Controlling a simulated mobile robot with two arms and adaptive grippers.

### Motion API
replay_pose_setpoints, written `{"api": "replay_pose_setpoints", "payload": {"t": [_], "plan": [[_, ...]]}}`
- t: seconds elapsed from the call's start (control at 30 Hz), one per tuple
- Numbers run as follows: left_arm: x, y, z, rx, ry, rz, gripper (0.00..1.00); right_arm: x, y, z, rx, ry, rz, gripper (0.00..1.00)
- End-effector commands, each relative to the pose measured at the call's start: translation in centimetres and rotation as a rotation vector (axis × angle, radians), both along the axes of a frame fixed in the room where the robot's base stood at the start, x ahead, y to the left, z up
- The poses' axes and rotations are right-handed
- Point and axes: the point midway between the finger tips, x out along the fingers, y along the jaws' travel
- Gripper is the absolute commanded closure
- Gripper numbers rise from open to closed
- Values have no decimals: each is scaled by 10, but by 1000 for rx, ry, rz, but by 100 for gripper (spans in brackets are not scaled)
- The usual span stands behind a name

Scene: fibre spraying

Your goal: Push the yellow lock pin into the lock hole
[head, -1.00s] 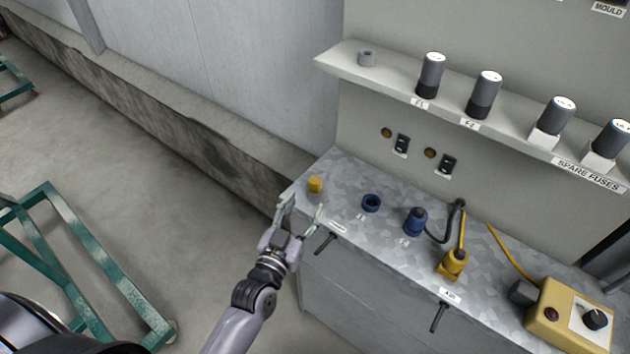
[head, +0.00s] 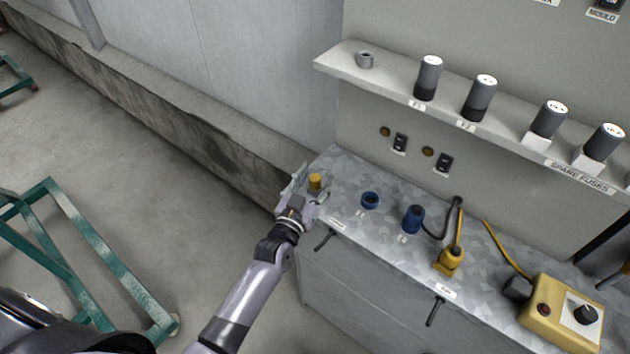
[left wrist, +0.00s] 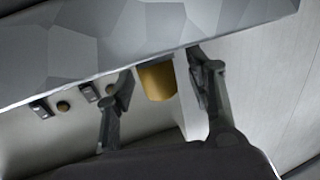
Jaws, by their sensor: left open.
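The yellow lock pin (head: 315,182) stands upright at the left end of the metal bench top (head: 345,190). My left gripper (head: 312,186) is open, with its fingers on either side of the pin. In the left wrist view the pin (left wrist: 158,81) shows between the two open fingers (left wrist: 160,88), with a gap beside each. The lock hole cannot be made out for certain. My right gripper is not in view.
A yellow control box (head: 560,312) is at the right. A shelf with spare fuses (head: 480,98) hangs above.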

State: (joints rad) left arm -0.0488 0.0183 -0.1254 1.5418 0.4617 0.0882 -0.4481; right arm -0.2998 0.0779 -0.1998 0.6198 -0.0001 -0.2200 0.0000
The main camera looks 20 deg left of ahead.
Motion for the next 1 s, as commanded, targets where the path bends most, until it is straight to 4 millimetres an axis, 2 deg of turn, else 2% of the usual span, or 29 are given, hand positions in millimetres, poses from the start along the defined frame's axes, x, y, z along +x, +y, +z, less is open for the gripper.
{"api": "replay_pose_setpoints", "payload": {"t": [0.07, 0.77, 1.0], "plan": [[0, 0, 0, 0, 0, 0, 53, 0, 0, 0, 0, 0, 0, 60], [0, 0, 0, 0, -1, 0, 100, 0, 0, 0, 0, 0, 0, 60], [0, 0, 1, 0, -1, 0, 100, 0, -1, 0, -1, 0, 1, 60]]}}
